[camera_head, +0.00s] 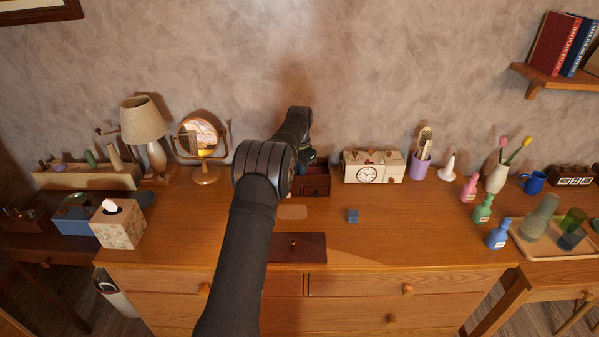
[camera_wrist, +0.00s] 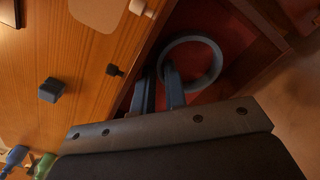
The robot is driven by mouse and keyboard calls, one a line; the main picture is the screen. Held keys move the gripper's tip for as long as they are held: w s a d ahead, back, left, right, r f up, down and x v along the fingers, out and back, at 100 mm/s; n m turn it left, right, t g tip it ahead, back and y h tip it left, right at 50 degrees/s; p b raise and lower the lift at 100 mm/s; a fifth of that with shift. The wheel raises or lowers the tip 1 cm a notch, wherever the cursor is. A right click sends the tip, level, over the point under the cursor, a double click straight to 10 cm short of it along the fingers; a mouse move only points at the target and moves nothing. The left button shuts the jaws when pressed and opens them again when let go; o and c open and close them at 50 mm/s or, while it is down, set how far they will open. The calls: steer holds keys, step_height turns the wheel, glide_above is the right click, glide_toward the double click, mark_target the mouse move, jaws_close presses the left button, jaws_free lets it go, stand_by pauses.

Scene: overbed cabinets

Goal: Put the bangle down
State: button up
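The bangle is a blue-grey ring (camera_wrist: 217,68) seen in the wrist view, over the dark red inside of a small wooden box. My gripper (camera_wrist: 161,74) has its two narrow fingers close together. One finger is inside the ring and the other outside, with the band between them, so it looks shut on the bangle. I cannot tell whether the bangle touches the box floor. In the head view my arm reaches over the dresser to this box (camera_head: 319,190), and hides the bangle and the fingertips.
A dark red panel with a knob (camera_head: 310,252) lies at the dresser front. A white clock box (camera_head: 391,172) stands close on the right, a round mirror (camera_head: 199,138) to the left. The dresser top (camera_head: 400,225) is clear right of the cube.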

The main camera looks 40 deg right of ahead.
step_height(320, 180, up, 12)
steer(key=shift+r, duration=0.2)
stand_by(0.4)
steer(key=shift+f, duration=0.1)
step_height(320, 180, down, 12)
steer(key=shift+r, duration=2)
